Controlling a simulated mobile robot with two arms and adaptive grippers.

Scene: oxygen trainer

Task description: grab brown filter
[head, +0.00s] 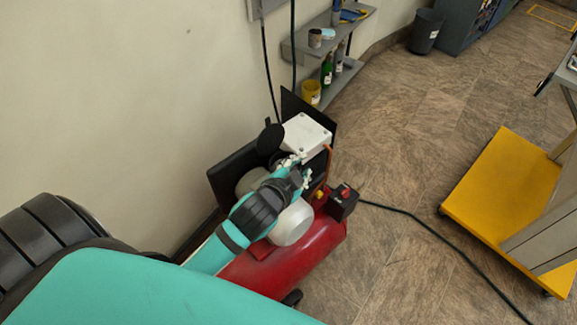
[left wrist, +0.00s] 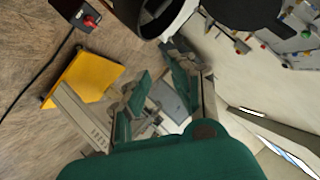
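I cannot make out a clearly brown filter in either view. A dark round part (head: 270,138) sits beside the white box (head: 306,134) on top of the red compressor (head: 290,262). My left gripper (head: 303,172) is over the compressor, close to the white box, and its wrist hides part of the motor. In the left wrist view its green fingers (left wrist: 160,72) stand apart with nothing seen between them. A dark-rimmed pale cylinder (left wrist: 165,15) shows beyond the fingertips. My right gripper is in neither view.
A wall shelf (head: 330,50) with bottles and cans stands behind the compressor. A yellow-based cart (head: 500,185) stands to the right, and a black hose (head: 430,228) crosses the floor. The tiled floor between is otherwise clear. A dark bin (head: 425,32) stands at the back.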

